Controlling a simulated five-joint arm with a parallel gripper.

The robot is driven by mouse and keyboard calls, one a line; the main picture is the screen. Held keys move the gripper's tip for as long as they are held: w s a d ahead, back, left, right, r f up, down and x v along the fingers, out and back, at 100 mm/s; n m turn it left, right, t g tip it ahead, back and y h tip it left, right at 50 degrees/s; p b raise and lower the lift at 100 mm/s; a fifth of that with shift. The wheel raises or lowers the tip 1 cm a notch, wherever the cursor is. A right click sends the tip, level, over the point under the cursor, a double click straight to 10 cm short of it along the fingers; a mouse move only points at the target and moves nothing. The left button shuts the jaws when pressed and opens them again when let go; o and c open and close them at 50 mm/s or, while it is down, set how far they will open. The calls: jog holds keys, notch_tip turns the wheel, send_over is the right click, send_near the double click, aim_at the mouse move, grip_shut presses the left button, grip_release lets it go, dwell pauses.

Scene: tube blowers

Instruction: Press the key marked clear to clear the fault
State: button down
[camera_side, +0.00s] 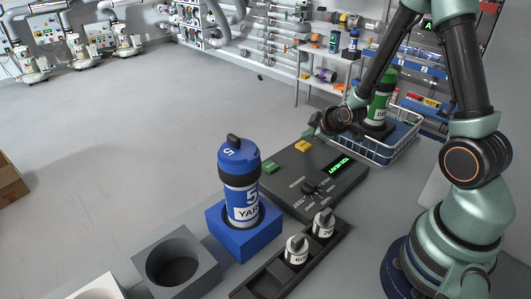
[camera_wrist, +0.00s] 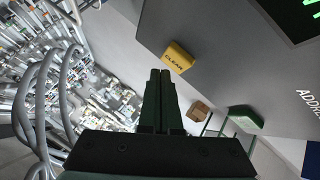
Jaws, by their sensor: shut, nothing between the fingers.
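The yellow key marked CLEAR (camera_wrist: 178,57) is on the dark grey control panel (camera_side: 335,188); it also shows in the side view (camera_side: 303,146), near the panel's back edge. A green key (camera_side: 269,167) sits to its left, and it also shows in the wrist view (camera_wrist: 245,119). The panel's display (camera_side: 341,165) shows green text that seems to end in HEAVY. My gripper (camera_wrist: 160,76) is shut and empty, its tips beside the yellow key in the wrist view. In the side view my gripper (camera_side: 318,127) is just behind the yellow key, apparently above the panel and apart from it.
A blue canister (camera_side: 240,190) stands upright in a blue block (camera_side: 236,245) left of the panel. A grey block with a round hole (camera_side: 178,268) is at front left. A black rack (camera_side: 288,277) holds two white-bodied pieces. A wire basket (camera_side: 393,151) holds a green canister (camera_side: 379,105).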

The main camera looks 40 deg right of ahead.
aim_at(307, 146)
jog(key=shift+f, duration=0.2)
jog(key=shift+f, duration=0.25)
jog(key=shift+f, duration=0.45)
dwell(0.6)
jog(key=shift+r, duration=0.9)
jog(key=shift+r, duration=2.5)
